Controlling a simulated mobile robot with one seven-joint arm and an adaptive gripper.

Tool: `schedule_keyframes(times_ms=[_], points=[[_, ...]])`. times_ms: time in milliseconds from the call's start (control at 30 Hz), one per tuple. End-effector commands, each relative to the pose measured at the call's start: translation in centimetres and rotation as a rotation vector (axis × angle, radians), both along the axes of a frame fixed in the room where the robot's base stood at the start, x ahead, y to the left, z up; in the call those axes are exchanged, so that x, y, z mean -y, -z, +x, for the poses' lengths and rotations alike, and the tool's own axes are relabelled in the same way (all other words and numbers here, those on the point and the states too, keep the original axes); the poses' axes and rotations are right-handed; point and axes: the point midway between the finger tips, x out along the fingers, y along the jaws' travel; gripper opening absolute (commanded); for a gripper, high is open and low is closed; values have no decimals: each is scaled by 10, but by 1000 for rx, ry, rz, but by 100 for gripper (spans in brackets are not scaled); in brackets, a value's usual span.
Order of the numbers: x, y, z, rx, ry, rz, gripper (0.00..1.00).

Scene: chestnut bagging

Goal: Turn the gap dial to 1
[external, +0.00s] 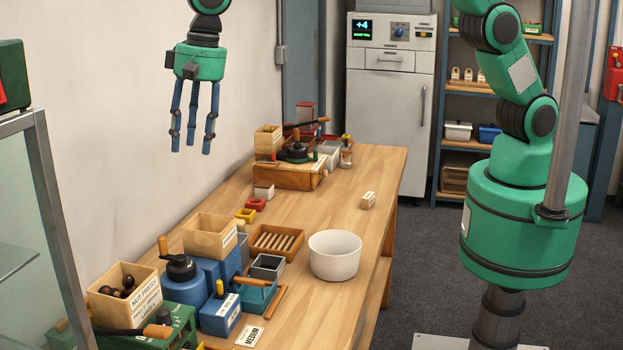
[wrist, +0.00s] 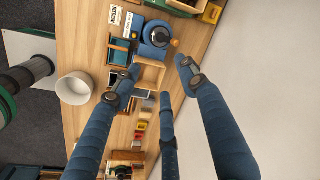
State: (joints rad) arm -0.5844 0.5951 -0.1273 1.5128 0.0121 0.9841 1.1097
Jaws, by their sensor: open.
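My gripper (external: 195,135) hangs open and empty, its three blue fingers apart, high above the bench by the white wall. In the wrist view, my gripper (wrist: 160,77) also holds nothing. I cannot pick out the gap dial for certain. A blue machine (external: 184,291) with a black round top and a wooden-handled crank (external: 180,267) stands at the near left of the bench. It also shows at the top of the wrist view (wrist: 158,33). A green machine (external: 180,325) with small pale marks stands in front of it; the marks are too small to read.
A wooden bin (external: 210,236), a bin of dark chestnuts (external: 125,297), a slatted wooden tray (external: 272,243) and a white bowl (external: 335,255) crowd the near bench. More equipment stands on a wooden box (external: 288,175) farther back.

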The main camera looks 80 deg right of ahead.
Motion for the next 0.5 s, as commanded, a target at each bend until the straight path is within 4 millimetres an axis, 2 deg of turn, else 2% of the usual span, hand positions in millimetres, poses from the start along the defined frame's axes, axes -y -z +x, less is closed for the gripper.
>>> schedule_keyframes(times_ms=[100,500], points=[[-35,23,3,-21,21,-2,43],[-139,105,-1,-76,105,-14,43]])
